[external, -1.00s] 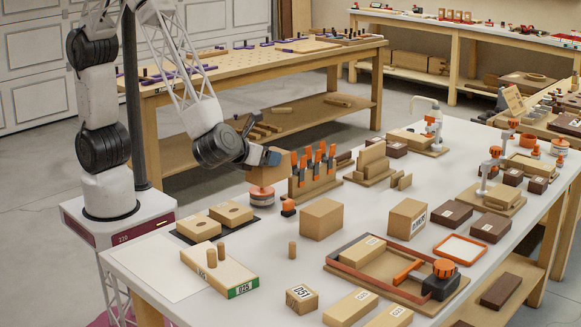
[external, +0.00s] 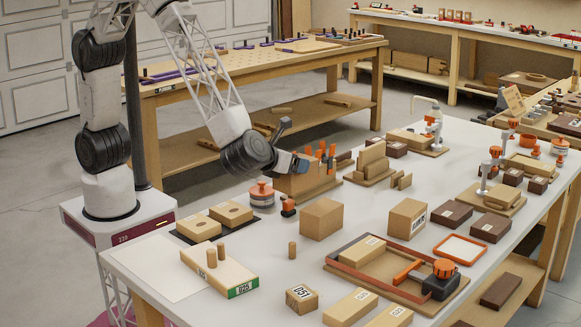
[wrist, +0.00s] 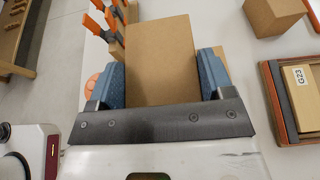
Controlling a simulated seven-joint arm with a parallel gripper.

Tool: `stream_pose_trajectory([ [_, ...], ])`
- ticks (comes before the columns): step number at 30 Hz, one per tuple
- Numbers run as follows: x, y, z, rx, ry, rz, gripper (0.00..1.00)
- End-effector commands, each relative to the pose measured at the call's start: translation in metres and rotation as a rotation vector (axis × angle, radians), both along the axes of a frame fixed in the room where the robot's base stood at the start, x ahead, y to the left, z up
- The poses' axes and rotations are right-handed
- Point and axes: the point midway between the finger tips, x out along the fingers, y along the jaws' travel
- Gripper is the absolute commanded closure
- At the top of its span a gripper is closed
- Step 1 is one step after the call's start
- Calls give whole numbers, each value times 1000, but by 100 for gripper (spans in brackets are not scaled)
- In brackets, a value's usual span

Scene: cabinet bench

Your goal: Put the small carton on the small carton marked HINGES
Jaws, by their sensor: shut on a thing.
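My gripper (external: 293,166) is shut on a plain brown small carton (external: 288,186), held beside the orange-clamp rack. In the wrist view the carton (wrist: 160,60) sits between the two blue fingers, its top face blank. No label reads HINGES clearly.
A rack of orange clamps (external: 328,178) stands just right of the held carton. An orange-lidded round container (external: 262,194) is to its left, a small orange-and-black piece (external: 288,206) in front. A clamp frame (external: 340,270) and a box marked 051 (external: 302,298) lie nearer.

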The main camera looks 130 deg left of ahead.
Motion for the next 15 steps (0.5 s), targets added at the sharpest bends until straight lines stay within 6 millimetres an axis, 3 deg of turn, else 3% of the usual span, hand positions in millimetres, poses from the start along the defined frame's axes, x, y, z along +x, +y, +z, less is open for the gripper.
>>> stream_pose_trajectory([
  [15,66,22,-7,0,0,0,64],
])
